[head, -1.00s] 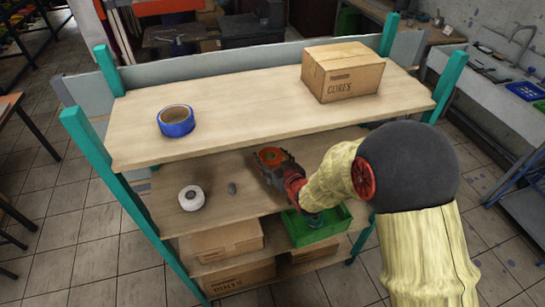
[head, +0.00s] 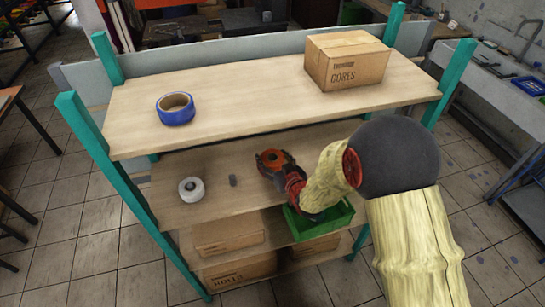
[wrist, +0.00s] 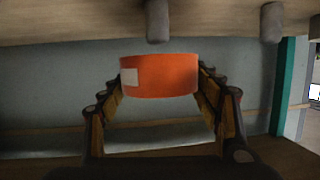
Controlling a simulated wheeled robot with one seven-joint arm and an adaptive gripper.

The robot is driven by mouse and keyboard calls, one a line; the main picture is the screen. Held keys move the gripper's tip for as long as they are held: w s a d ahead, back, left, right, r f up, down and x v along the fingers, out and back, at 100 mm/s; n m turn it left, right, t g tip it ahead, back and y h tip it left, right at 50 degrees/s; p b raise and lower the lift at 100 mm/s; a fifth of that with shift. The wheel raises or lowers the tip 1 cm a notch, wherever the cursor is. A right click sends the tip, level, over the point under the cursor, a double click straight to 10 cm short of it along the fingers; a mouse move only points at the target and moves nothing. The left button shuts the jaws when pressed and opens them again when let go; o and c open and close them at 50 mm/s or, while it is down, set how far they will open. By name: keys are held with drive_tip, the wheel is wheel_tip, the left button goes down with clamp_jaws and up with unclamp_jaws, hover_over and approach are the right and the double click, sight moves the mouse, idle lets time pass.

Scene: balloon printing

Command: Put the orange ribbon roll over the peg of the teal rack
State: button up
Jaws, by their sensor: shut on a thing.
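The orange ribbon roll (head: 274,157) is in my gripper (head: 270,164), inside the teal rack (head: 108,165) at its middle level. In the wrist view the roll (wrist: 160,76), with a pale label, sits between both fingers of my gripper (wrist: 160,88). I cannot tell the roll's exact height.
A blue roll (head: 175,110) and a cardboard box (head: 346,62) are on the top shelf (head: 240,110), which overhangs my gripper. A green crate (head: 318,222) and cardboard boxes (head: 228,237) are lower down.

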drive_tip(key=shift+f+b, duration=0.4)
drive_tip(key=shift+f, duration=0.8)
drive_tip(key=shift+f+b, duration=1.65)
drive_tip(key=shift+b, duration=0.15)
drive_tip(key=o, duration=1.3)
drive_tip(key=shift+o, duration=0.5)
drive_tip(key=shift+f, duration=0.1)
drive_tip(key=shift+s, duration=0.1)
drive_tip(key=v, duration=1.2)
